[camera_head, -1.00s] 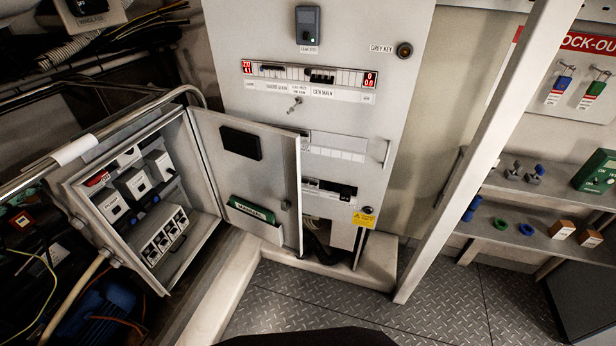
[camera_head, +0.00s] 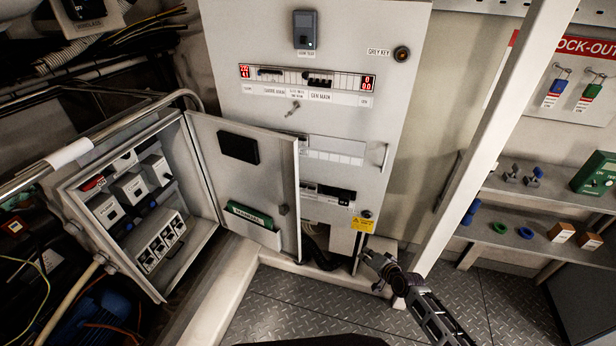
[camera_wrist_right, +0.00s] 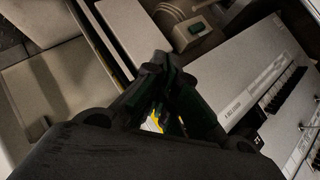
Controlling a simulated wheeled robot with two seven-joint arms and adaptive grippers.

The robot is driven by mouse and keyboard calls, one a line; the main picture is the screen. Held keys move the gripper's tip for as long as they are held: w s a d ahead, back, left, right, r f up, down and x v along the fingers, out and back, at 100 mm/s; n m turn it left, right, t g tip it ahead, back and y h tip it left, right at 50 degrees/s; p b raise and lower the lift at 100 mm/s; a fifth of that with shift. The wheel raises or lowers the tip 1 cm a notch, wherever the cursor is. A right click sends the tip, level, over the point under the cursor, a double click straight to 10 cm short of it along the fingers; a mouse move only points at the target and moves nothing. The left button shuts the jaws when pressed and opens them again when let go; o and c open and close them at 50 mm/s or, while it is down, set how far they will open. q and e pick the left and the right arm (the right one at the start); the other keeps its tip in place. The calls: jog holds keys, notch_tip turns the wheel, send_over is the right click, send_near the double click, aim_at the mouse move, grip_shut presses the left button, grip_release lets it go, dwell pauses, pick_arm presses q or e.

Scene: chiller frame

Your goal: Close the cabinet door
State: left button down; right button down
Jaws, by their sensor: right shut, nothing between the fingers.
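The small cabinet (camera_head: 75,195) stands at the left in the head view, with breakers and sockets inside. Its grey door (camera_head: 245,185) is swung wide open to the right, its inner face showing with a black box and a green booklet in a pocket. My right gripper (camera_head: 372,257) is at the lower middle, to the right of the door's free edge and apart from it, in front of the tall panel's lower part. In the right wrist view its fingers (camera_wrist_right: 160,115) are together with nothing between them. My left gripper is not in view.
The tall electrical panel (camera_head: 400,100) stands behind the door, with a handle and switches. Shelves (camera_head: 500,245) with small parts are at the right. The checker-plate floor (camera_head: 290,310) is clear in front.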

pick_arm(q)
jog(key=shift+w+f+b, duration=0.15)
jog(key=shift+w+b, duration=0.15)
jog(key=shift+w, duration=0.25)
pick_arm(e)
jog(key=a+r+t+y, duration=0.1)
jog(key=a+r, duration=0.3)
jog(key=r, duration=0.7)
jog(key=w+a+r+m+t+y, duration=0.1)
jog(key=a+r+y, duration=0.3)
jog(key=r, duration=0.8)
jog(key=a+r+m+t+y, duration=0.1)
jog(key=a+r, duration=0.4)
jog(key=r, duration=0.7)
jog(key=shift+w+r+y, duration=0.15)
jog(key=shift+w+y, duration=0.15)
jog(key=shift+y, duration=0.4)
